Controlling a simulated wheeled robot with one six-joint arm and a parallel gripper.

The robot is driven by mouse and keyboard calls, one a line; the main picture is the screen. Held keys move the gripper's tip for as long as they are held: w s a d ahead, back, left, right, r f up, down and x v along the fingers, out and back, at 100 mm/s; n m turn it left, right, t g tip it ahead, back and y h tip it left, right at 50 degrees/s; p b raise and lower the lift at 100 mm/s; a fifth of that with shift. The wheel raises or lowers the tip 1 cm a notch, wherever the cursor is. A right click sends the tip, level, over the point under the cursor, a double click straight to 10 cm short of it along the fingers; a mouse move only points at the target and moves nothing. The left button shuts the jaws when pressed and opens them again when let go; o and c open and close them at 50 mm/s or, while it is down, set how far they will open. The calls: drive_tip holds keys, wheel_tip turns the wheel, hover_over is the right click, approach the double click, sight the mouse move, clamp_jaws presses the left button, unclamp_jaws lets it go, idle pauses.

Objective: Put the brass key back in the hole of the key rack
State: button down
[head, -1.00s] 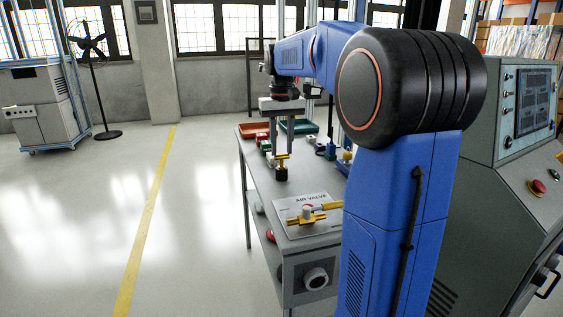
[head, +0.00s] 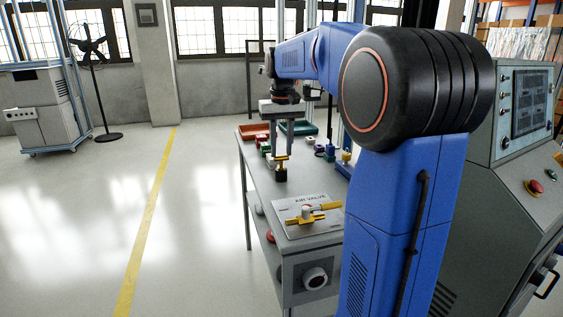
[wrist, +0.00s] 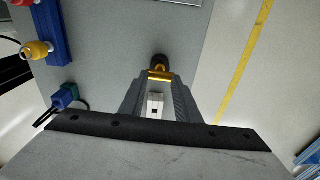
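The brass key (head: 282,158) is a small gold crossbar piece above the table, and it also shows in the wrist view (wrist: 160,75). My gripper (head: 283,150) points straight down, with its fingertips at the two ends of the gold crossbar; it appears shut on it. A black round piece (wrist: 159,60) is just below the key; I cannot tell whether they are joined or it stands on the table. A pale block with a dark square opening (wrist: 155,105) shows between the fingers. I cannot clearly make out the key rack or its hole.
The grey table (head: 257,180) carries an air valve plate (head: 292,228) with a yellow handle in front. Red (head: 254,131) and green (head: 298,128) trays stand at the back. A blue bar with coloured knobs (wrist: 52,30) lies at upper left in the wrist view. A control console (head: 515,170) stands right.

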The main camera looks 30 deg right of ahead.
drive_tip(key=shift+w+f+g, duration=0.1)
drive_tip(key=shift+f+g, duration=0.4)
drive_tip(key=shift+f, duration=0.1)
idle(0.4)
drive_tip(key=shift+d+r, duration=0.1)
drive_tip(key=shift+d, duration=0.05)
drive_tip(key=shift+r, duration=0.3)
drive_tip(key=shift+w+a+r, duration=0.15)
drive_tip(key=shift+a+r, duration=0.1)
drive_tip(key=shift+r, duration=0.15)
drive_tip(key=shift+r, duration=0.15)
drive_tip(key=shift+d+r, duration=0.15)
drive_tip(key=shift+r, duration=1.8)
